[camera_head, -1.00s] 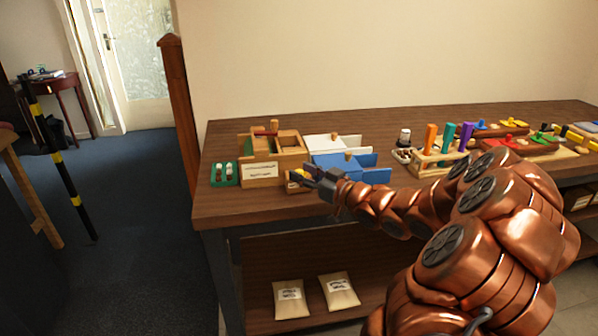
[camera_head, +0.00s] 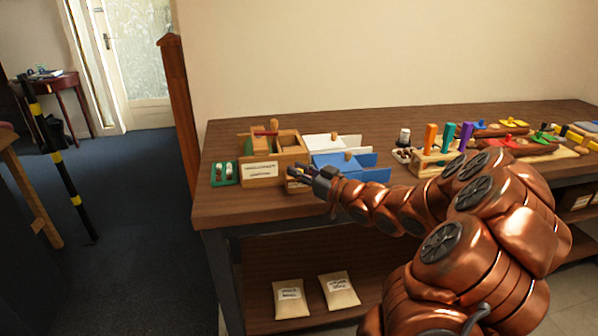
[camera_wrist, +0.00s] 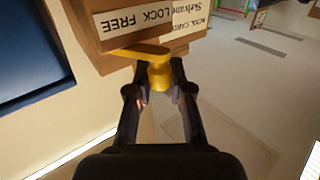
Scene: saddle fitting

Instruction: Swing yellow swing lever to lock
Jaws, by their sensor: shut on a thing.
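The yellow swing lever (camera_wrist: 158,74) shows in the wrist view, with a flat arm and a round upright knob. It sits on the front of a small wooden box, beside a label reading "LOCK" and "FREE" that appears upside down. My gripper (camera_wrist: 158,92) has a finger on each side of the knob and is shut on it. The lever's arm points left in this view, along the label. In the head view my gripper (camera_head: 300,177) is at the front of the small wooden box (camera_head: 294,187) and hides the lever there.
Blue (camera_head: 338,166) and white (camera_head: 318,145) boxes stand behind. Coloured pegs are further right. The table's front edge is clear.

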